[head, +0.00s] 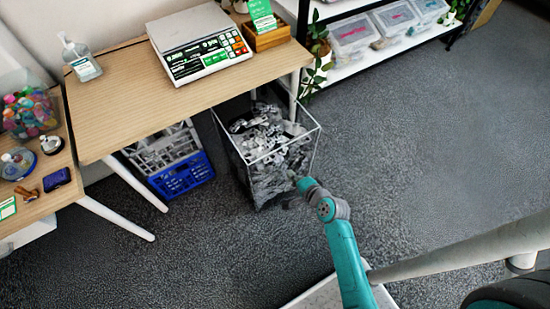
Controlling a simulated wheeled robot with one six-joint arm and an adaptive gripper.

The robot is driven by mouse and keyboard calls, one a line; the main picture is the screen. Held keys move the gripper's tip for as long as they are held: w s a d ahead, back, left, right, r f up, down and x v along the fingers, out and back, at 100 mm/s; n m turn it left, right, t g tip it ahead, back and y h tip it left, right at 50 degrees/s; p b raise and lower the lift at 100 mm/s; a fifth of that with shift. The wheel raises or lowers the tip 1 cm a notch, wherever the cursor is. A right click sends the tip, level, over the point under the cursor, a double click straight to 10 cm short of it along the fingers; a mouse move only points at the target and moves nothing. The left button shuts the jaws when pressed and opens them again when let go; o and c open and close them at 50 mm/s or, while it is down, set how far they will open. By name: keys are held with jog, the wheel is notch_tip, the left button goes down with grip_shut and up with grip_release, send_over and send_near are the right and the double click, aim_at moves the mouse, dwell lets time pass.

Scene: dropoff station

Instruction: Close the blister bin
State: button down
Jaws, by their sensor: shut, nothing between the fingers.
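The blister bin (284,148) is a clear-sided bin with a thin pale rim, full of silvery-grey blister packs (266,135). It stands on the floor at the table's front edge, its back part under the tabletop. Its top looks open, and I see no lid. My arm reaches from below to the bin's front right side. My gripper (292,176) is small and dark against the bin's front wall and shut with nothing in it. I cannot tell whether it touches the bin.
A wooden table (118,100) carries a scale (198,45) and a sanitizer bottle (80,60). A blue crate (182,177) stands left of the bin. A shelf (365,55) with clear boxes is at the back right. The carpet at right is clear.

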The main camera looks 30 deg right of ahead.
aim_at(271, 155)
jog(key=x, duration=0.7)
jog(key=r+x, duration=0.1)
jog(key=x, duration=0.3)
jog(key=shift+w, duration=1)
jog(key=shift+w, duration=0.1)
